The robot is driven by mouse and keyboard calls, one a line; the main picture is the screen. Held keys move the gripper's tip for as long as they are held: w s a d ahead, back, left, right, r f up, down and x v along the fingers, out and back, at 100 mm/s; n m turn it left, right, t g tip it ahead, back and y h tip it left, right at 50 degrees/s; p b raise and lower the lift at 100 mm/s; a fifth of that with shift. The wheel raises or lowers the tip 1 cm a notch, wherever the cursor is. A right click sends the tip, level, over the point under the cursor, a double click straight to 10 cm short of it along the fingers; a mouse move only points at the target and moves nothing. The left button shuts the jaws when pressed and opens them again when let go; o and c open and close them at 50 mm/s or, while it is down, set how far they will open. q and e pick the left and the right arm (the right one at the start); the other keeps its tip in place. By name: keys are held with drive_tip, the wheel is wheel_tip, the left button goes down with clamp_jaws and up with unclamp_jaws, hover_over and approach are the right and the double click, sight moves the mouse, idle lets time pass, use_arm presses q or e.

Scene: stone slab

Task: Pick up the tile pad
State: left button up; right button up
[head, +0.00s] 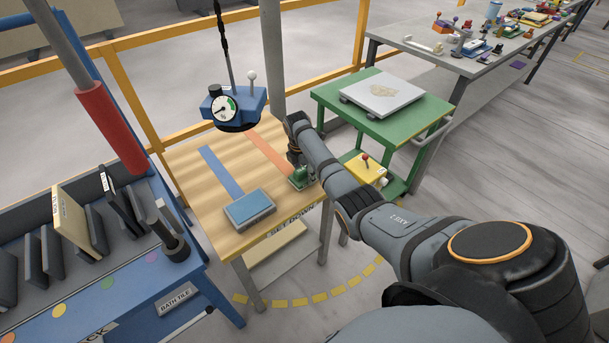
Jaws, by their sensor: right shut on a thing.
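My right gripper (298,158) reaches down at the right edge of the wooden set-down table (190,158). It is shut on a small green object (302,179) that is low at the tabletop; the fingers are mostly hidden by my arm, and I cannot tell whether the object touches the wood. A flat grey pad with a blue top (249,208) lies on the front of the table, left of the gripper and apart from it. I cannot tell for sure which of these is the tile pad. My left gripper is not in view.
A blue lifter with a gauge (236,107) hangs on a cable over the table. A green cart (347,112) bearing a stone slab (382,94) stands right. A blue rack (118,290) with dark slabs stands left. A cluttered grey bench (430,60) is behind.

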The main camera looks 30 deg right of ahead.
wheel_tip(320, 180, up, 3)
drive_tip(key=shift+w+r, duration=0.1)
drive_tip(key=shift+w, duration=0.05)
drive_tip(key=s+a+r+p, duration=0.5)
drive_tip(key=s+a+r, duration=0.2)
drive_tip(key=a, duration=0.5)
wheel_tip(320, 180, up, 3)
drive_tip(key=shift+a+f+p, duration=0.1)
drive_tip(key=shift+a+p, duration=0.1)
drive_tip(key=shift+p, duration=0.15)
drive_tip(key=shift+w, duration=0.1)
